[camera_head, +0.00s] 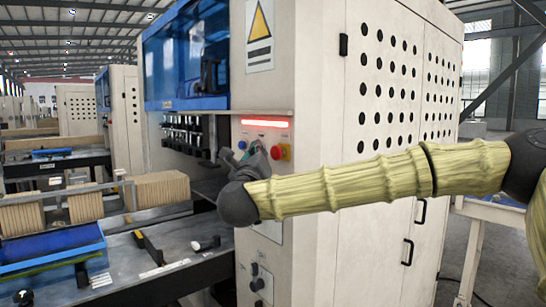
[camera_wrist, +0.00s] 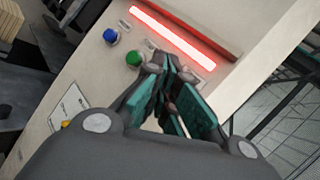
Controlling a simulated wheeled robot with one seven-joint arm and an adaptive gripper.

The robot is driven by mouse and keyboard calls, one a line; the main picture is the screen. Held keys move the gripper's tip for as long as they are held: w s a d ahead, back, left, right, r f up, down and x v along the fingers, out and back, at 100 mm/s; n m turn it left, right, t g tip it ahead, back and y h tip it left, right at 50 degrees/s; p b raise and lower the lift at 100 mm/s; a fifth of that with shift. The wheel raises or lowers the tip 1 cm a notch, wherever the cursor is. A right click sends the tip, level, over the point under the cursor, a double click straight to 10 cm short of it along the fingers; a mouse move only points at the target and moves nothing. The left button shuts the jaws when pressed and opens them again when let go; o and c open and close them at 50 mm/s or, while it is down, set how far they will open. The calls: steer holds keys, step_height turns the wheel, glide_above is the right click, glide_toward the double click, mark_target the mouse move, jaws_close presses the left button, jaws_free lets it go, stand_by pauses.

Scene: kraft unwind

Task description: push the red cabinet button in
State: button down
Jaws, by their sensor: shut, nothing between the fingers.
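The red button (camera_head: 276,153) sits on a yellow housing on the cream cabinet's narrow control face, below a glowing red light strip (camera_head: 264,124). My gripper (camera_head: 256,148) is just left of the button in the head view, close to the panel. Its fingers are shut with nothing held. In the wrist view my gripper (camera_wrist: 170,70) points at the panel just below the light strip (camera_wrist: 172,38). I cannot make out the red button there; the fingers cover part of the panel. Whether the fingertips touch the panel or the button I cannot tell.
A blue button (camera_wrist: 110,36) and a green button (camera_wrist: 133,59) are beside my fingers in the wrist view. A ledge runs above the light strip. A conveyor with kraft stacks (camera_head: 160,190) lies at left. The cabinet's perforated doors (camera_head: 385,90) stand at right.

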steer(key=s+a+b, duration=0.1)
steer(key=a, duration=0.1)
steer(key=s+a+b, duration=0.1)
steer(key=s+a, duration=0.1)
stand_by(0.8)
steer(key=shift+f, duration=0.1)
